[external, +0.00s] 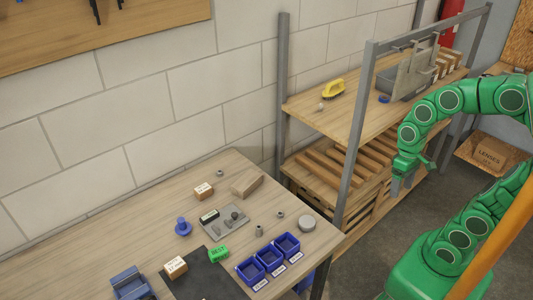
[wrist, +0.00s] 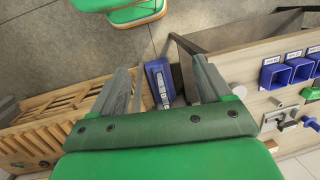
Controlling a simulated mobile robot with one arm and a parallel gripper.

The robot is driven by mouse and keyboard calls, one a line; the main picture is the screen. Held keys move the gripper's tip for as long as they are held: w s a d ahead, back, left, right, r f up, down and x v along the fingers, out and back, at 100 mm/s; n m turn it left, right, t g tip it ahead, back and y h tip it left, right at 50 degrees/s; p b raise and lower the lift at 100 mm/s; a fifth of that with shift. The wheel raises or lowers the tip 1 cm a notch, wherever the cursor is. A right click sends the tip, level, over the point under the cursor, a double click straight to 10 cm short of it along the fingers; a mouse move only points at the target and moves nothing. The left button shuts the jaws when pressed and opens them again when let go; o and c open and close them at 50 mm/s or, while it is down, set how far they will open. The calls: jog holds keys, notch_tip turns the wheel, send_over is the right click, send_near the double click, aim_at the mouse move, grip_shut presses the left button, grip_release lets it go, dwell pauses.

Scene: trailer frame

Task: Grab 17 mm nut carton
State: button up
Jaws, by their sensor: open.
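Two small cartons with white labels stand on the wooden workbench (external: 110,240). The label print is too small to tell which is the 17 mm nut carton. My gripper (external: 402,188) is right of the bench, beside the shelf rack and apart from both cartons. In the wrist view my gripper (wrist: 160,78) has its fingers spread wide and holds nothing.
Blue bins (external: 268,259) line the bench's front right edge, near a green box (external: 218,253) and a metal plate (external: 226,221). The shelf rack's grey post (external: 356,140) stands between my gripper and the bench. A blue container (wrist: 158,84) shows beyond my fingers.

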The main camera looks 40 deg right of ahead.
aim_at(176, 264)
jog(key=w+a+m+y, duration=0.2)
jog(key=w+a, duration=0.5)
jog(key=a, duration=0.4)
jog(key=w+a+m+g+y, duration=0.1)
jog(key=w+a+m+y, duration=0.15)
jog(key=w+a, duration=0.7)
jog(key=w+a+m+y, duration=0.25)
jog(key=w+a, duration=0.25)
jog(key=a, duration=0.8)
jog(key=w+a+f+m+y, duration=0.1)
jog(key=w+a+f+m, duration=0.2)
jog(key=a, duration=0.6)
jog(key=w+a+f+m+t+y, duration=0.1)
jog(key=w+a+f+m+y, duration=0.1)
jog(key=w+a+f, duration=0.4)
jog(key=w+a+f+m+y, duration=0.2)
jog(key=w+a+f+m, duration=0.2)
jog(key=a, duration=0.9)
jog(key=shift+w+f+t, duration=0.2)
jog(key=shift+f+t, duration=0.2)
jog(key=shift+f, duration=0.55)
jog(key=shift+w+a+f+m, duration=0.15)
jog(key=shift+a+f+m, duration=0.2)
jog(key=shift+a+m, duration=0.05)
jog(key=shift+a+f, duration=0.15)
jog(key=shift+a, duration=0.25)
jog(key=shift+s+x, duration=0.2)
jog(key=shift+x, duration=3.25)
jog(key=shift+f, duration=0.1)
